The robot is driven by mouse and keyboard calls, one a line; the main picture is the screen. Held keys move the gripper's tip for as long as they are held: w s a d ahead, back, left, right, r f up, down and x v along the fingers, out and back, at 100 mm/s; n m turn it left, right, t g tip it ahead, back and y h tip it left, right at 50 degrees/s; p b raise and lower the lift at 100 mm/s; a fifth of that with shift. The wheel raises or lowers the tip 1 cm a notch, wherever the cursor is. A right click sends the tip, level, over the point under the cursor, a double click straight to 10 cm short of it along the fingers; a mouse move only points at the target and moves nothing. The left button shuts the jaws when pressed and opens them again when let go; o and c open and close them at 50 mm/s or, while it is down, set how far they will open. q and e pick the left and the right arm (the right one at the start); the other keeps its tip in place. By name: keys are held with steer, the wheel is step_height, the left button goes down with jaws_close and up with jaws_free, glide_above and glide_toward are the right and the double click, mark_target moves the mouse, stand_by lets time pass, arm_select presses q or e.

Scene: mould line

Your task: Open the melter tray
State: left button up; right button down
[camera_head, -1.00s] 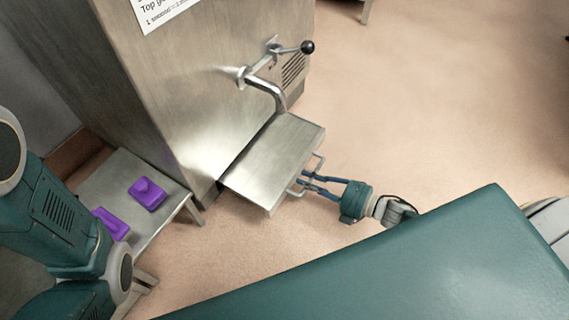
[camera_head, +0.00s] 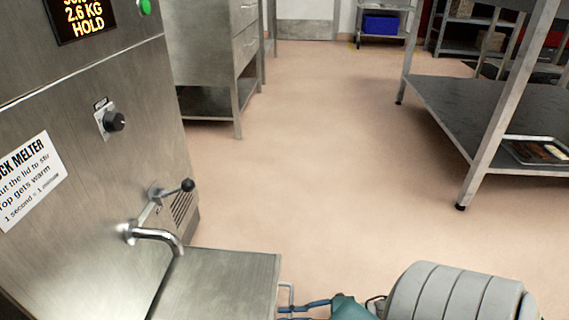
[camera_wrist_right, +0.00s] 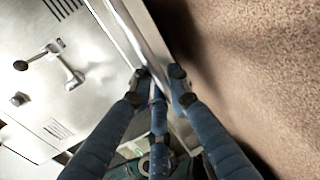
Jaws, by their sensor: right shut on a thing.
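The chock melter (camera_head: 70,180) is a steel cabinet at the left of the head view, with a spout (camera_head: 158,237) and a black-knobbed lever. The melter tray (camera_head: 225,280) is a flat steel box standing out from the cabinet front below the spout. Its handle (camera_head: 290,291) is a thin bar on the outer end. My right gripper (camera_head: 284,308) is at that handle, its blue fingers shut on it. In the right wrist view the fingertips (camera_wrist_right: 160,78) close at the tray's edge (camera_wrist_right: 140,40), and they partly hide the handle. My left gripper is out of view.
Open floor (camera_head: 310,160) lies beyond the tray. A steel drawer cabinet (camera_head: 215,60) stands behind the melter. A rack with a dark shelf (camera_head: 450,105) and a tray (camera_head: 535,150) stands at the right. A blue bin (camera_head: 381,24) is at the back.

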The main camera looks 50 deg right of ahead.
steer(key=shift+f, duration=0.1)
steer(key=c, duration=1.7)
jaws_free()
steer(key=shift+o, duration=0.2)
steer(key=v, duration=1.2)
